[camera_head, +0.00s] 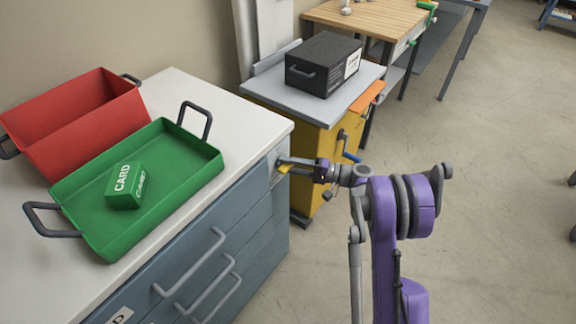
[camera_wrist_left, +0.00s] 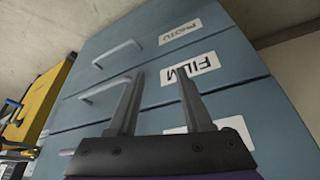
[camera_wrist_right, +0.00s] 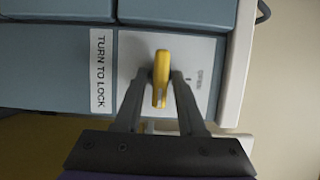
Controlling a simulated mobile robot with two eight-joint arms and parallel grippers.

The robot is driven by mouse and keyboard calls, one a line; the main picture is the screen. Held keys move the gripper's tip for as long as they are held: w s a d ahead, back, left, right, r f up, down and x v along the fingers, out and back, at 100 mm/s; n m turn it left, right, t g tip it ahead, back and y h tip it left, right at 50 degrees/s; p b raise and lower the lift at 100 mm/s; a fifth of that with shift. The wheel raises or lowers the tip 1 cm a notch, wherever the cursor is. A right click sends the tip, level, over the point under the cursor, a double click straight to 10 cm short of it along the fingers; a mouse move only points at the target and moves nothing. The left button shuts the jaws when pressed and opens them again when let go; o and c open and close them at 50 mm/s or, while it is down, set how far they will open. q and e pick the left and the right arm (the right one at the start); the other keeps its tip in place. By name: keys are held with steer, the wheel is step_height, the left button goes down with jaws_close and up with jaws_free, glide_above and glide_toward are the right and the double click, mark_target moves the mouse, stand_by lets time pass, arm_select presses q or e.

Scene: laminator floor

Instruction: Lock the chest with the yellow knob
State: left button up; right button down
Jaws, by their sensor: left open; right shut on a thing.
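The chest (camera_head: 255,215) is blue-grey with a white top and several drawers with bar handles. Its yellow knob (camera_wrist_right: 161,72) sits on a pale plate between a "TURN TO LOCK" label (camera_wrist_right: 101,72) and the word "OPEN". My right gripper (camera_wrist_right: 159,82) is shut on the knob, one finger on each side. In the head view my right gripper (camera_head: 285,164) reaches the chest's right end. My left gripper (camera_wrist_left: 160,76) is open and empty in front of the drawers labelled "PHOTO" and "FILM"; it is not in the head view. The drawers look closed.
On the chest stand a red tray (camera_head: 112,112) and a green tray (camera_head: 85,225) holding a green "CARD" box (camera_head: 124,186). A yellow cabinet (camera_head: 310,150) with a black case (camera_head: 315,68) on its grey top stands beyond the chest.

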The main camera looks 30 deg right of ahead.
stand_by(0.3)
steer(key=c, duration=0.8)
jaws_free()
steer(key=v, duration=1.1)
steer(key=shift+p, duration=0.45)
steer(key=shift+a, duration=0.1)
